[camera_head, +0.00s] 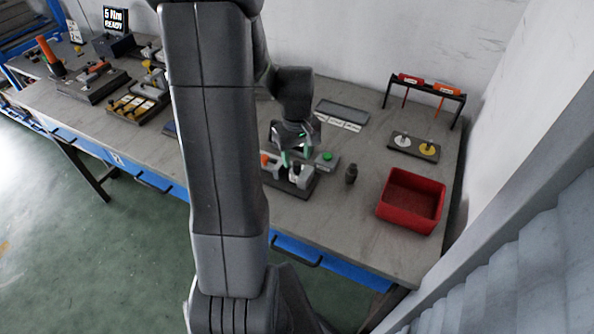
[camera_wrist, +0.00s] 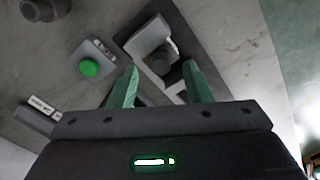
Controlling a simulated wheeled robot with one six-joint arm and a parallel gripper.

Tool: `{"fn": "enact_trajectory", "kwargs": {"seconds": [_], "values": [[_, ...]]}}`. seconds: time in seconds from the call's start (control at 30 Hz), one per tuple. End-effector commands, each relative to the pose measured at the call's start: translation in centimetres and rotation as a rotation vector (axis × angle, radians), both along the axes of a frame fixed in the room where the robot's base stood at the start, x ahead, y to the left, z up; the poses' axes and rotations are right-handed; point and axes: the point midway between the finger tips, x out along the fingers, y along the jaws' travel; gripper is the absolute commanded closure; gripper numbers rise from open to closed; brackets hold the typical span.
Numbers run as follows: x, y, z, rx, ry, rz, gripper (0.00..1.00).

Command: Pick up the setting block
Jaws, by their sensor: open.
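My gripper (camera_head: 297,152) hangs low over a dark fixture base (camera_head: 300,191) on the bench. In the wrist view the two green fingers of my gripper (camera_wrist: 160,68) are spread apart. A light grey block (camera_wrist: 148,36) stands on the fixture ahead of the fingertips, with a dark round part (camera_wrist: 161,62) beside it between them. Nothing appears clamped. I cannot tell for sure which part is the setting block. The arm and gripper hide part of the fixture in the head view.
A green button box (camera_head: 327,157) and a dark cylinder (camera_head: 351,174) stand right of the fixture. Further right are a red bin (camera_head: 408,220), a plate with white and yellow discs (camera_head: 405,147) and a tool rack (camera_head: 452,96). Other fixtures (camera_head: 135,103) stand at left.

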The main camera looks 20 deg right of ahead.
Motion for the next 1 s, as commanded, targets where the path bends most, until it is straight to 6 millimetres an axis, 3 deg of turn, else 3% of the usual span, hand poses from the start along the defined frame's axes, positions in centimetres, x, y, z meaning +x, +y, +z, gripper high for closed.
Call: {"fn": "enact_trajectory", "kwargs": {"seconds": [0.17, 0.43, 0.47, 0.7, 1.0], "values": [[0.0, 0.0, -1.8, 0.001, 0.001, 0.000, 0.55], [0.0, 0.0, -2.1, -0.001, -0.001, 0.000, 0.55], [0.0, 0.0, -2.1, -0.001, -0.001, 0.000, 0.57], [0.0, 0.0, -2.1, -0.001, -0.001, 0.000, 1.00], [0.1, 0.0, -2.1, -0.001, -0.001, 0.000, 1.00]]}}
